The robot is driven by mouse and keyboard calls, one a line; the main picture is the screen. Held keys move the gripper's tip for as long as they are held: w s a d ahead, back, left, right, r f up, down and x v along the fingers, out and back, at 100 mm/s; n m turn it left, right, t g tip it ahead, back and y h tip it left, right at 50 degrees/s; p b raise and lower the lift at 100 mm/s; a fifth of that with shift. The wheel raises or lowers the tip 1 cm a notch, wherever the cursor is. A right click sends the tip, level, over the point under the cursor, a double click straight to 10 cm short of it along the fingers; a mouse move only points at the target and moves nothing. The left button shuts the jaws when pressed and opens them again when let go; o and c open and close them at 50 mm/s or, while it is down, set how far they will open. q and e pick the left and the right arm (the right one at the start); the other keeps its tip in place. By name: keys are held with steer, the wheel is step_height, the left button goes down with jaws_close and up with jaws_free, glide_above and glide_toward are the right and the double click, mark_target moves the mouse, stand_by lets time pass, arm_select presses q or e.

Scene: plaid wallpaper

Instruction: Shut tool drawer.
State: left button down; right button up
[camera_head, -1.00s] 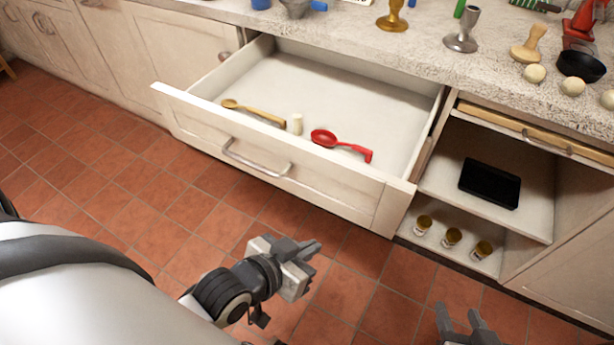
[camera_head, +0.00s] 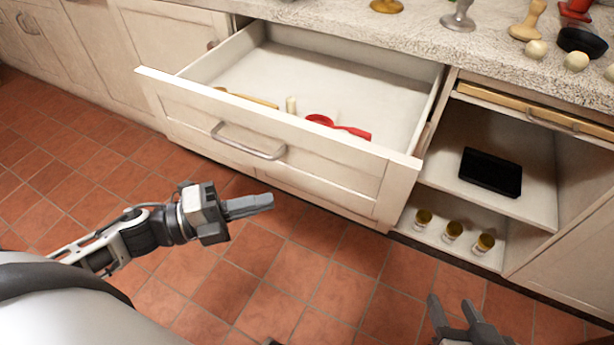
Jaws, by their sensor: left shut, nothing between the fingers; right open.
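The tool drawer (camera_head: 330,180) is pulled far out from under the counter, with its metal bar handle (camera_head: 247,143) on the front. Inside lie a red spoon (camera_head: 338,127), a wooden spoon (camera_head: 247,97) partly hidden by the front panel, and a small pale cylinder (camera_head: 291,105). My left gripper (camera_head: 268,202) is shut and empty, in front of and below the drawer front, apart from it. My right gripper (camera_head: 452,304) is open and empty at the bottom edge, over the floor.
Right of the drawer is an open shelf with a black tablet-like object (camera_head: 490,172) and several small jars (camera_head: 452,231) below. The tiled floor in front is clear.

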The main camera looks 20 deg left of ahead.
mark_target(328, 171)
arm_select(q)
steer(key=x, duration=0.3)
steer(key=w+a+x, duration=0.1)
steer(key=x, duration=0.5)
steer(key=shift+w+a, duration=0.25)
steer(key=shift+w, duration=0.6)
steer(key=shift+w, duration=0.1)
